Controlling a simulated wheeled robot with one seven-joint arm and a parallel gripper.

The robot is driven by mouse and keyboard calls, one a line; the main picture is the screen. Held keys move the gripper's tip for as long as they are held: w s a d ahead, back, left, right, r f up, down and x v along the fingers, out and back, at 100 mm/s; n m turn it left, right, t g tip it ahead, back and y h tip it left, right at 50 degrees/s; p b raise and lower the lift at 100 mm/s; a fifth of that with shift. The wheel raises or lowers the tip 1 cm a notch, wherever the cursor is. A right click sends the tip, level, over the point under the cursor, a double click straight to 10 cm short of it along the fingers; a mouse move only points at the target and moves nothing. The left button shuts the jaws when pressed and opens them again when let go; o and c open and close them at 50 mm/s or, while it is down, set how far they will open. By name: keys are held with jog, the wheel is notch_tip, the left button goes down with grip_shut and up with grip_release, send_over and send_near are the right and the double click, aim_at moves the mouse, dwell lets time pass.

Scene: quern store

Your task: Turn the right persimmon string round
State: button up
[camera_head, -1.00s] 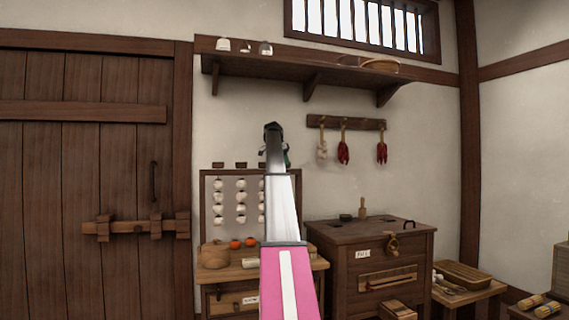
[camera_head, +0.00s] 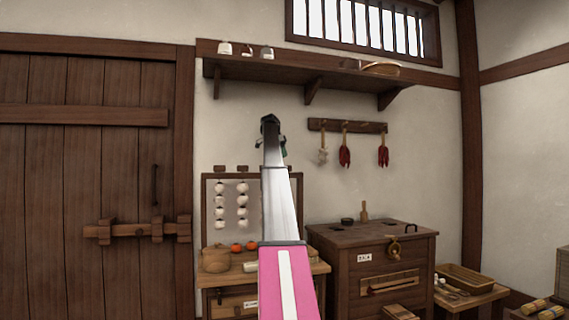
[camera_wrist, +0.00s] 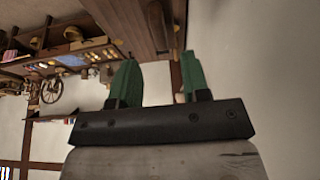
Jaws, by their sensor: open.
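A dark-framed board (camera_head: 204,190) stands against the wall at the back of a small table. Two strings of pale round persimmons hang on it, a left string (camera_head: 219,205) and another string (camera_head: 243,205) to its right. My arm covers the board's right part, so any string there is hidden. My gripper (camera_wrist: 158,80) is open in the wrist view, its two green fingers apart with nothing seen between them. In the head view it is raised above the board's top edge, partly hidden by my own wrist.
Two orange fruits (camera_head: 244,246) and a tan rounded object (camera_head: 215,258) sit on the small table (camera_head: 235,284). A wooden chest (camera_head: 370,240) stands to its right. A wall shelf (camera_head: 300,70) and a peg rail (camera_head: 347,126) with hanging bundles are above.

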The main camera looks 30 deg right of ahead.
jog(key=v, duration=0.4)
jog(key=shift+a+r, duration=0.15)
jog(key=shift+r, duration=0.2)
